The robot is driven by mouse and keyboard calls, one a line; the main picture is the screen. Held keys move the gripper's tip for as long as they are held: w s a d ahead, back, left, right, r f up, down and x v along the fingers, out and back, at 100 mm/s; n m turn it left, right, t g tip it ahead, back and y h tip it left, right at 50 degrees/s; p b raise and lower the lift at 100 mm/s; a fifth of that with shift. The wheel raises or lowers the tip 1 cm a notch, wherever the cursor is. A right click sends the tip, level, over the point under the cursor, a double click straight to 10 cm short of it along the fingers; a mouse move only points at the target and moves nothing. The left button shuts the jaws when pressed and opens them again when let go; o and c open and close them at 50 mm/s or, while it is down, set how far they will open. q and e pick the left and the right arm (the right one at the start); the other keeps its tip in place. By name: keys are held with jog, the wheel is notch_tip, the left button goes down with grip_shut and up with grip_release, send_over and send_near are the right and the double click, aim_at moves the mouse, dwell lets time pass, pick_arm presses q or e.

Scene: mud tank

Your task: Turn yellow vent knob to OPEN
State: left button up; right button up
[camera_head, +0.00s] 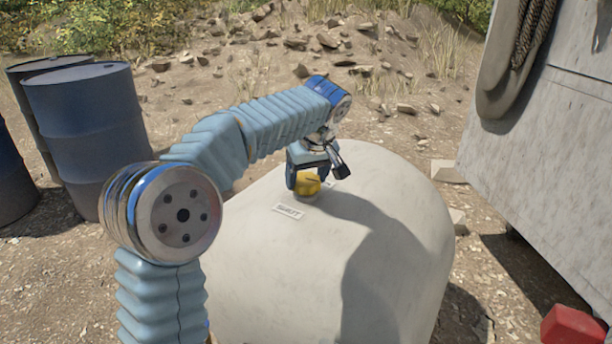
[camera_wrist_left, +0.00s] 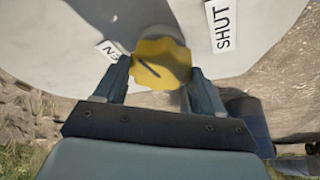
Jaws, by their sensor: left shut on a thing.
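The yellow vent knob (camera_head: 308,184) sits on top of the pale rounded tank (camera_head: 300,262). In the left wrist view the knob (camera_wrist_left: 160,64) has a scalloped edge and a dark slanted line on its face. My left gripper (camera_head: 305,180) comes down on it from above and is shut on the knob, one finger on each side. A SHUT label (camera_head: 288,211) lies in front of the knob; it also shows in the wrist view (camera_wrist_left: 222,27). A second label (camera_wrist_left: 109,50), partly hidden by a finger, shows "EN". My right gripper is not in view.
Dark blue barrels (camera_head: 88,115) stand at the left. A large grey container (camera_head: 545,130) with a hanging rope stands at the right. A red block (camera_head: 572,326) is at the lower right. Stony ground lies behind the tank.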

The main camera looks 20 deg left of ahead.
pick_arm(q)
jog(key=n+g, duration=0.1)
jog(key=n, duration=0.2)
jog(key=shift+w+d+n+y, duration=0.1)
jog(key=shift+w+n+y, duration=0.05)
jog(key=shift+n+y, duration=0.25)
jog(key=n+g, duration=0.1)
jog(key=n, duration=0.2)
jog(key=shift+n+g, duration=0.3)
jog(key=shift+g, duration=0.1)
jog(key=n+g, duration=0.1)
jog(key=n, duration=0.2)
jog(key=shift+w+n, duration=0.15)
jog(key=shift+n, duration=0.15)
jog(key=shift+n+g, duration=0.8)
jog(key=shift+n, duration=0.8)
jog(key=o, duration=1)
jog(key=shift+o, duration=0.2)
